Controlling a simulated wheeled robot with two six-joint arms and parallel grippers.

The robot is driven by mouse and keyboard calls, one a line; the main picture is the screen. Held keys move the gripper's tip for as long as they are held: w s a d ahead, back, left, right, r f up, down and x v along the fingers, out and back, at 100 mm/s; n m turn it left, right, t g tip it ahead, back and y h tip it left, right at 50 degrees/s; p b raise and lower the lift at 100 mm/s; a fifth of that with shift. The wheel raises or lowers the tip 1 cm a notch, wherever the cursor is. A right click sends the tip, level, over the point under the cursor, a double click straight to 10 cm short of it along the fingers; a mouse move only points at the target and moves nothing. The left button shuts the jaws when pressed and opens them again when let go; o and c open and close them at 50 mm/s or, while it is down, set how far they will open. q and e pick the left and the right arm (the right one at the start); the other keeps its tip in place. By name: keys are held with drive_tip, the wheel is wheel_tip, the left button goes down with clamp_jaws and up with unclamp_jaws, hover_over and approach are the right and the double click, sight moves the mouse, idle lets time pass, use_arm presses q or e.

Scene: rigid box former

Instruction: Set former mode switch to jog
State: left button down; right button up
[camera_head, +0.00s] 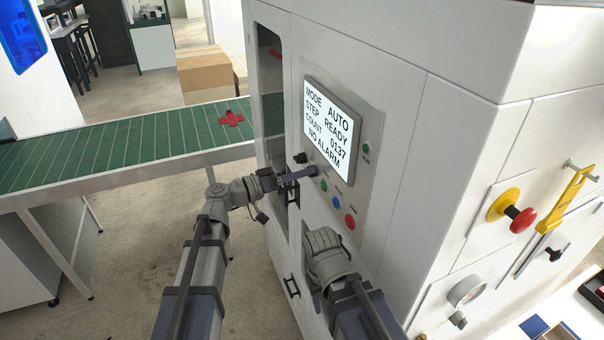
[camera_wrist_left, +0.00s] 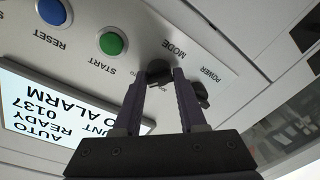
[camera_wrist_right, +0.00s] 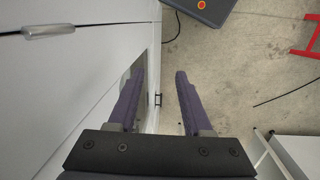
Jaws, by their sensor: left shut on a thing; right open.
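The mode switch is a black knob (camera_wrist_left: 158,70) under the MODE label in the left wrist view. My left gripper (camera_head: 313,172) is shut on this knob, with one finger on each side, as the left wrist view (camera_wrist_left: 156,78) also shows. The gripper hides the knob in the head view. The screen (camera_head: 330,130) reads MODE AUTO, STEP READY, COUNT 0137, NO ALARM. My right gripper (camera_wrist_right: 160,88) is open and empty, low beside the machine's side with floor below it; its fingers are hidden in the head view.
The power knob (camera_wrist_left: 201,92) sits close beside the mode switch. The green start button (camera_head: 324,185), blue reset button (camera_head: 336,202) and a red button (camera_head: 350,221) line the panel's lower edge. A green conveyor (camera_head: 120,140) stands at left. A red emergency knob (camera_head: 522,220) is at right.

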use_arm(q)
drive_tip(key=shift+n, duration=0.3)
drive_tip(key=shift+w+a+n+g+p, duration=0.1)
drive_tip(key=shift+n+g+p, duration=0.25)
drive_tip(key=shift+n, duration=3.3)
drive_tip(key=shift+w+n+g+p, duration=0.1)
drive_tip(key=shift+n+g+p, duration=0.25)
drive_tip(key=shift+n, duration=3.3)
drive_tip(key=shift+r, duration=0.1)
drive_tip(key=c, duration=0.5)
unclamp_jaws()
drive_tip(key=shift+s, duration=0.1)
drive_tip(key=v, duration=0.7)
drive_tip(key=shift+s+a+p, duration=0.15)
drive_tip(key=shift+a+p, duration=0.2)
drive_tip(key=shift+a, duration=0.05)
